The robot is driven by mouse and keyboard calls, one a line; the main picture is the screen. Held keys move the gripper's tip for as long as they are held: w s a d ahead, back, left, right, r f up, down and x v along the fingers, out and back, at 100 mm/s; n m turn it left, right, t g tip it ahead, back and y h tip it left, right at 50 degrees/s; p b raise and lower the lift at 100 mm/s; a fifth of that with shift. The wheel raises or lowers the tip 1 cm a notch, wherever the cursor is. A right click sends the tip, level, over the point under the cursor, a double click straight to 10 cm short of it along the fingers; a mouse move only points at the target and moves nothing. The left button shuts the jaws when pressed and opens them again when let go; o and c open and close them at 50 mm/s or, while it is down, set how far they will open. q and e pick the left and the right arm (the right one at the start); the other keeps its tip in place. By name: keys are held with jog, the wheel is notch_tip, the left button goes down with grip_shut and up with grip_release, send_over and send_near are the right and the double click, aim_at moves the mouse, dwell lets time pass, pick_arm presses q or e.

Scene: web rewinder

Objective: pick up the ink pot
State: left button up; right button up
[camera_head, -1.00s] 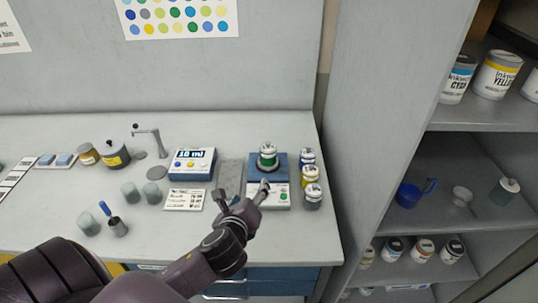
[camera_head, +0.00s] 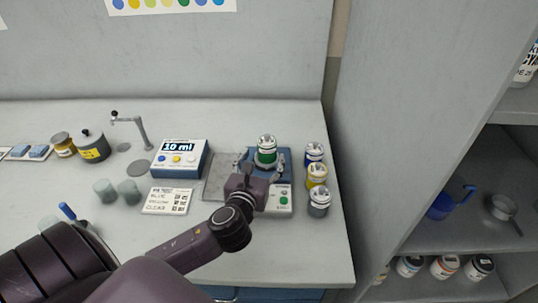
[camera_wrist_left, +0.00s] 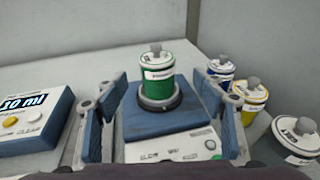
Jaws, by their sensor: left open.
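A green ink pot (camera_head: 266,152) with a white band and pale lid stands upright on the blue-topped device (camera_head: 284,160). In the left wrist view the green pot (camera_wrist_left: 157,78) sits on a dark round seat, straight ahead between the fingers. My left gripper (camera_head: 262,174) is open and empty, just in front of the pot; its blue-padded fingers (camera_wrist_left: 160,115) are spread to either side, not touching it. Other pots stand right of the device: blue (camera_head: 314,153), yellow (camera_head: 317,174) and grey (camera_head: 319,202). My right gripper is not in view.
A dispenser box reading 10 ml (camera_head: 180,158) stands left of the gripper, with a label card (camera_head: 167,201) in front. Two greyish cups (camera_head: 118,191) and a yellow-labelled black pot (camera_head: 94,146) are further left. A shelf unit (camera_head: 430,110) stands at right.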

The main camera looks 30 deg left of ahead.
aim_at(266, 150)
pick_arm(q)
jog(key=shift+w+a+f, duration=0.2)
jog(key=shift+w+f, duration=0.1)
jog(key=shift+w, duration=0.1)
jog(key=shift+r+x, duration=0.2)
jog(key=shift+x, duration=0.8)
jog(key=p+x, duration=0.1)
jog(key=x, duration=0.4)
jog(key=shift+a, duration=0.15)
jog(key=shift+c, duration=0.3)
jog(key=c, duration=1.3)
jog(key=shift+c, duration=0.2)
